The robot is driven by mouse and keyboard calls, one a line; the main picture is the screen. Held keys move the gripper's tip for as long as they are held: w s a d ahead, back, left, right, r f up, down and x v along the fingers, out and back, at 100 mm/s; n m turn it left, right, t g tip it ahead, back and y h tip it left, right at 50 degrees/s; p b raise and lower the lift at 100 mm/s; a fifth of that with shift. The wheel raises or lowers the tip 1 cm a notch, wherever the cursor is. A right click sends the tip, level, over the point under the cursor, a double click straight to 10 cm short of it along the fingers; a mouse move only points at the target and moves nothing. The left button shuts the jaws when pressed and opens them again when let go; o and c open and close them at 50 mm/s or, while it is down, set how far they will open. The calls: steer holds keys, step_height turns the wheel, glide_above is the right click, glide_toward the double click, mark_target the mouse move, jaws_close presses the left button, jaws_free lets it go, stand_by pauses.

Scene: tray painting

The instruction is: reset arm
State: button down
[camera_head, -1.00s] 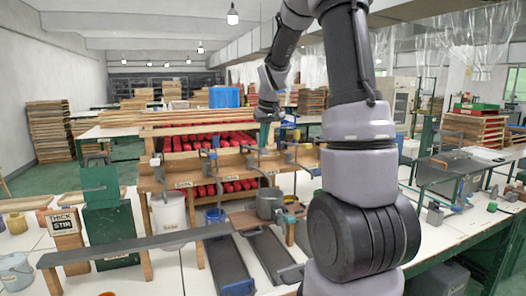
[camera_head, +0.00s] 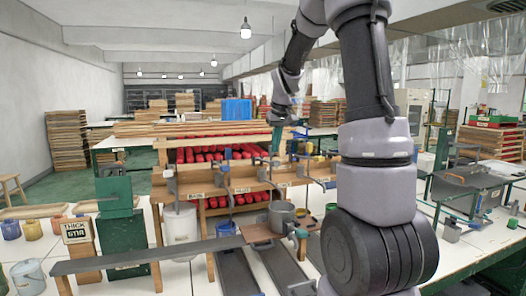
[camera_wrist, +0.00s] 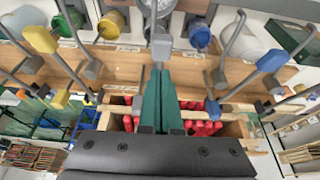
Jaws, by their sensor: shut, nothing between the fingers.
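My gripper (camera_head: 276,140) hangs from my arm above the wooden rack (camera_head: 240,178) in the head view, with its fingers pointing down. In the wrist view my gripper (camera_wrist: 160,78) shows two green fingers lying side by side, shut with nothing between them. Below the fingers in the wrist view are the rack's plank (camera_wrist: 120,65) and red rolls (camera_wrist: 205,128). My gripper looks clear of the rack, though the exact gap is hard to tell.
Ladles with coloured handles hang along the rack. A white bucket (camera_head: 180,223), a grey pot (camera_head: 282,214) and a long grey plank (camera_head: 150,257) stand in front. A green box (camera_head: 122,240) and a THICK STIR sign (camera_head: 75,230) are at left.

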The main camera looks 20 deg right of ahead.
steer(key=s+a+r+m+t, duration=0.1)
steer(key=s+a+r, duration=0.2)
steer(key=s, duration=0.6)
steer(key=s+a+r+m+t+y, duration=0.1)
steer(key=s+a+r, duration=0.2)
steer(key=s, duration=0.7)
steer(key=s+a+r+m+t+y, duration=0.1)
steer(key=s+a+r+m, duration=0.1)
steer(key=s, duration=0.7)
steer(key=shift+s+a+r, duration=0.35)
steer(key=shift+a+r, duration=0.05)
steer(key=shift+a, duration=0.4)
